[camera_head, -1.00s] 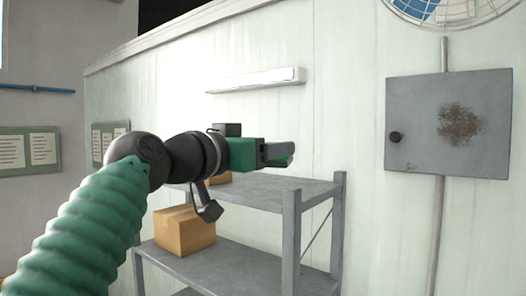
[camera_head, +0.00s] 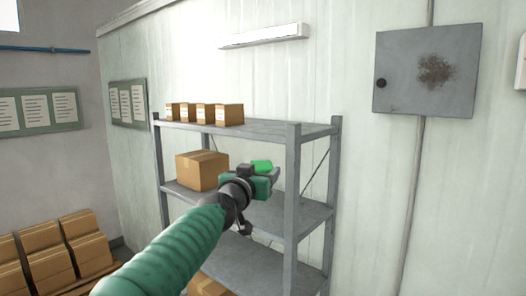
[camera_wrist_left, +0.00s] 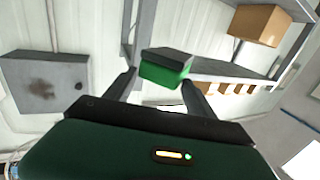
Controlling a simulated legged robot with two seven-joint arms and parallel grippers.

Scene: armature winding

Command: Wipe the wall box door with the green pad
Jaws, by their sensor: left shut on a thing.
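The wall box door (camera_head: 408,80) is a grey square panel on the wall at the upper right, with a dark knob at its left and a brown dirty patch (camera_head: 436,72) right of its middle. It also shows tilted at the left of the left wrist view (camera_wrist_left: 35,88). My left gripper (camera_head: 270,173) is in front of the shelf, left of and below the box, well apart from it. It is shut on the green pad (camera_head: 261,166). In the left wrist view the pad (camera_wrist_left: 165,74), green with a dark top, sits between the fingertips. My right gripper is not in view.
A grey metal shelf (camera_head: 292,190) with cardboard boxes (camera_head: 203,170) stands behind my left gripper. A vertical conduit (camera_head: 411,190) runs below the wall box. More boxes (camera_head: 48,255) stand at the lower left. The wall around the box is mostly clear.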

